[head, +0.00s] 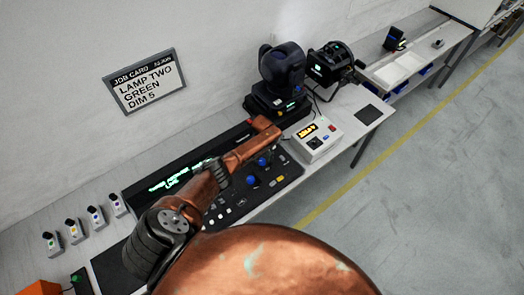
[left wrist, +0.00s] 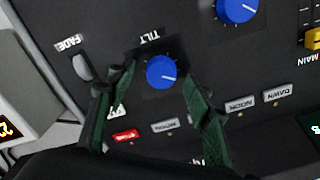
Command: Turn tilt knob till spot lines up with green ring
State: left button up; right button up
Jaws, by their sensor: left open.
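The tilt knob (left wrist: 161,72) is a round blue knob with a light pointer mark, on a dark panel below the TILT label in the left wrist view. My left gripper (left wrist: 157,84) is open, with its dark green fingers on either side of the knob. A gap shows between knob and fingers, though I cannot tell their height above the panel. In the head view my copper left arm reaches over the black console (head: 222,214) and covers part of it. I see no light spot or green ring. My right gripper is not in view.
Another blue knob (left wrist: 237,8) and a FADE control (left wrist: 83,67) flank the tilt knob. A red button (left wrist: 126,135) lies close by the left finger. A moving-head lamp (head: 283,72) and a white box with a display (head: 317,139) stand beyond the console. A job card (head: 145,82) hangs on the wall.

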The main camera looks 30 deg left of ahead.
aim_at(262, 160)
pick_arm(q)
notch_tip(262, 160, up, 11)
jog(key=shift+f, duration=0.15)
jog(key=shift+a, duration=0.1)
dwell(0.5)
